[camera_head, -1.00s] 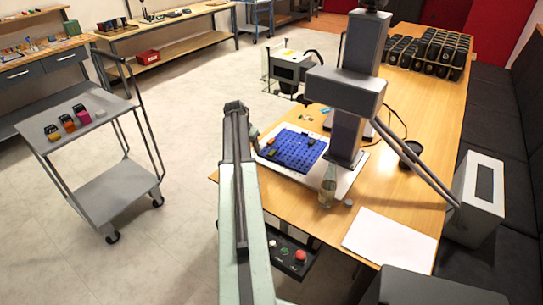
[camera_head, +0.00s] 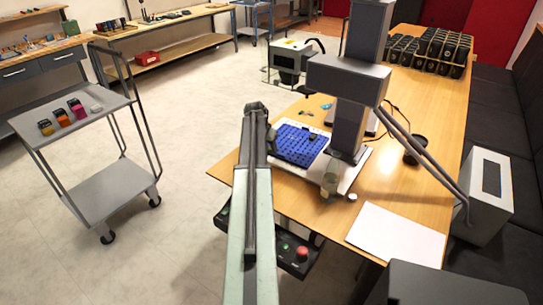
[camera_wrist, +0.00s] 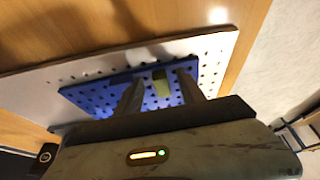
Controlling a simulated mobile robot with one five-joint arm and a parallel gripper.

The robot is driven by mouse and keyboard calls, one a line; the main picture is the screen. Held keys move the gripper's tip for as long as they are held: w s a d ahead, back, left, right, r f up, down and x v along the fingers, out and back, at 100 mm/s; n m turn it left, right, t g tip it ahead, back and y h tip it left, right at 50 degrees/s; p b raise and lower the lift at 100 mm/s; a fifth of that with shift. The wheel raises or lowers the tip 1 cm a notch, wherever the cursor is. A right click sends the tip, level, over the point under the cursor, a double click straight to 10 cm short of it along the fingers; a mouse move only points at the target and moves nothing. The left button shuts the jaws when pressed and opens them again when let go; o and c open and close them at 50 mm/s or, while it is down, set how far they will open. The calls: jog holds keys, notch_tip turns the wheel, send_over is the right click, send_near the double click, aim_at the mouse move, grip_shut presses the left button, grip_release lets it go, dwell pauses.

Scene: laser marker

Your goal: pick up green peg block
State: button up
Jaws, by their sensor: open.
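A yellow-green peg block (camera_wrist: 161,86) stands on the blue pegboard (camera_wrist: 101,98) in the wrist view. My gripper (camera_wrist: 159,76) is open, with one finger on each side of the block in that view; I cannot tell whether they touch it. In the head view my arm covers the left part of the blue pegboard (camera_head: 290,148), and the green block is hidden there. A dark block (camera_head: 312,138) is on the board's right part.
The pegboard lies on a white perforated plate (camera_wrist: 200,45) on the wooden table (camera_head: 400,185). A grey machine column (camera_head: 348,125) rises right beside it. A glass jar (camera_head: 329,185) stands at the plate's front. A grey cart (camera_head: 85,130) with small coloured blocks stands at the left.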

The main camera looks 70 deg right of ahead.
jog(key=shift+d+f, duration=0.1)
jog(key=shift+f, duration=0.2)
grip_shut()
jog(key=shift+r, duration=0.1)
